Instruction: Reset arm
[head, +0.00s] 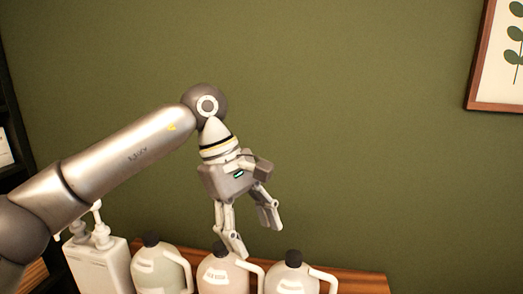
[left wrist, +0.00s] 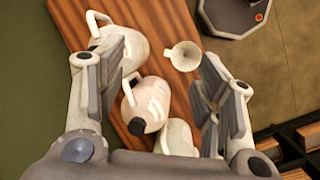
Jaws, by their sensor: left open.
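My left gripper (head: 256,233) hangs from the arm that comes in from the left in the head view. Its fingers are spread apart with nothing between them, and they point down above the bottles. In the left wrist view its two fingers (left wrist: 166,78) frame the wooden surface from both sides. A pinkish bottle with a black cap (head: 222,277) stands below the fingers, with a pale bottle (head: 160,270) to its left and another pale bottle (head: 292,281) to its right. My right gripper is not in view.
A white container with pump tops (head: 98,264) stands at the left end of the wooden table (head: 362,282). The left wrist view also shows a small white cup-like vessel (left wrist: 183,56). A framed picture (head: 497,60) hangs on the green wall. Dark shelves (head: 12,150) stand at far left.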

